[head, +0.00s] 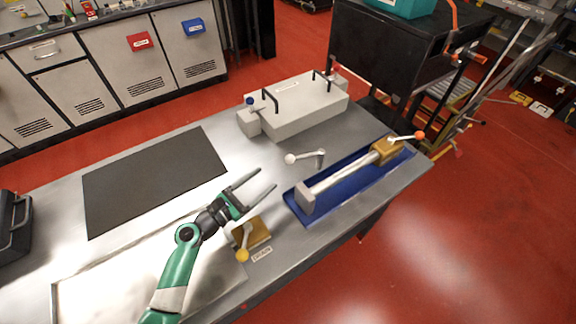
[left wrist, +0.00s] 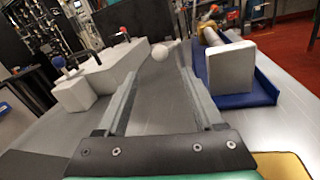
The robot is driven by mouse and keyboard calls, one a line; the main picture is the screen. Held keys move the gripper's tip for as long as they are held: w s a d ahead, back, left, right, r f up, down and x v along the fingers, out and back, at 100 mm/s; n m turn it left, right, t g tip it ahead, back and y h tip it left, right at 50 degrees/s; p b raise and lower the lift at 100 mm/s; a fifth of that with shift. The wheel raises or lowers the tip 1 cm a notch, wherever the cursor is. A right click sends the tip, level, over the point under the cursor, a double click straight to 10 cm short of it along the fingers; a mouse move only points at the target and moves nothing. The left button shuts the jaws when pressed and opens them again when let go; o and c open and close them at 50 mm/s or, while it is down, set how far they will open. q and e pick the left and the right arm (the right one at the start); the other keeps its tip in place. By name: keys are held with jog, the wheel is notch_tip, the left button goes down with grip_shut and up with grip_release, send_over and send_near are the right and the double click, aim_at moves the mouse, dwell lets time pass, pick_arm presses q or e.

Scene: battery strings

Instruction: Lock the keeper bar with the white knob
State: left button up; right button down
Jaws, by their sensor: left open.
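The white knob (head: 290,158) sits at the end of a short metal lever arm (head: 308,156) on the table. I cannot tell for certain which part is the keeper bar. My left gripper (head: 266,178) is open and empty, its fingers pointing toward the knob from the near left. In the head view the knob is beyond the fingertips and apart from them. In the left wrist view the white knob (left wrist: 160,51) shows between the two fingertips, near their far ends. My right gripper is not in view.
A blue tray (head: 300,213) holds a silver cylinder between a grey block and a brass block with an orange-knobbed lever. A white box (head: 310,110) with black handles stands behind. A brass block (head: 258,232) with a yellow knob is near my gripper. A dark mat (head: 150,180) lies left.

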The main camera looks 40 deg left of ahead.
aim_at(287, 162)
pick_arm(q)
jog(key=w+b, duration=0.3)
jog(key=w, duration=0.7)
jog(key=shift+w, duration=0.8)
jog(key=c, duration=1.1)
jog(key=shift+s+f, duration=0.1)
